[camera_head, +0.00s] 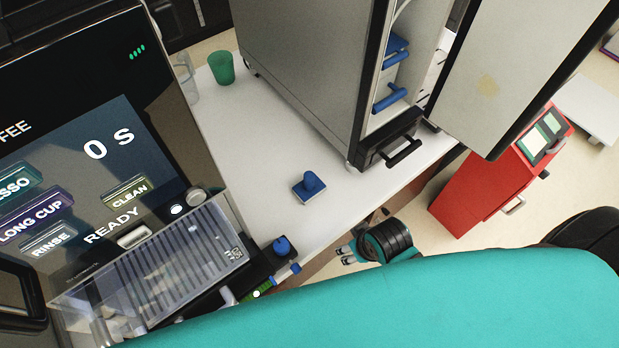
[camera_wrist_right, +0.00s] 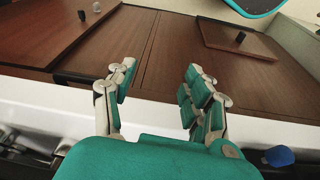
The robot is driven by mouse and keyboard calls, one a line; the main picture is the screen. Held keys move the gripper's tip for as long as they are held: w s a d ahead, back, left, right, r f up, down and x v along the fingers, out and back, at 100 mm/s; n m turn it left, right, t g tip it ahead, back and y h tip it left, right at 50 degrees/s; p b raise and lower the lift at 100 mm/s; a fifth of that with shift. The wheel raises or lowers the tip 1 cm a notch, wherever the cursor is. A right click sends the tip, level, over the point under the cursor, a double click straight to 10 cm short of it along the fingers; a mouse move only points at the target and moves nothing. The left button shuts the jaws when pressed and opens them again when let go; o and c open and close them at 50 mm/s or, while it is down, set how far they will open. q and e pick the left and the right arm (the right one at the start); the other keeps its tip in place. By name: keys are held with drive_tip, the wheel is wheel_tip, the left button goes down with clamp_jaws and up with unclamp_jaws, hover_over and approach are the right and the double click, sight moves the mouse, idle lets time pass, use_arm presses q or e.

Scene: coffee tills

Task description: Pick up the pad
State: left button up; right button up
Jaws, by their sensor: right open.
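The pad (camera_head: 309,187) is a small blue block with a round blue knob on top. It sits on the white counter (camera_head: 265,125) in the head view, between the coffee machine and the grey cabinet. My right gripper (camera_head: 346,254) is below and right of the pad in the head view, by the counter's front edge and apart from the pad. In the right wrist view the right gripper's (camera_wrist_right: 158,85) fingers are spread with nothing between them. My left gripper is not in view.
The coffee machine (camera_head: 75,140) stands left, with a clear plastic bin in front. Another blue knob (camera_head: 283,246) is near the counter edge. A grey cabinet (camera_head: 310,60) with an open door stands behind, a green cup (camera_head: 222,67) beside it. A red machine (camera_head: 490,175) is at right.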

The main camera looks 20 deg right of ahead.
drive_tip(key=w+a+r+n+y+p, duration=0.1)
drive_tip(key=w+a+r+n+p, duration=0.15)
drive_tip(key=r, duration=1.05)
drive_tip(key=w+a+r+n+y, duration=0.2)
drive_tip(key=w+a+r+n, duration=0.25)
drive_tip(key=a, duration=0.25)
wheel_tip(320, 180, up, 8)
drive_tip(key=n+g+h, duration=0.3)
drive_tip(key=n+h, duration=0.1)
drive_tip(key=n, duration=1.2)
hover_over(309, 175)
drive_tip(key=s, duration=0.1)
wheel_tip(309, 175, down, 11)
drive_tip(key=shift+d+f+p, duration=0.1)
drive_tip(key=shift+f+p, duration=0.1)
drive_tip(key=shift+p, duration=0.8)
drive_tip(key=f, duration=0.2)
drive_tip(key=w+f+p, duration=0.1)
drive_tip(key=f, duration=0.1)
drive_tip(key=shift+f+p, duration=0.3)
drive_tip(key=shift+f, duration=0.35)
clamp_jaws()
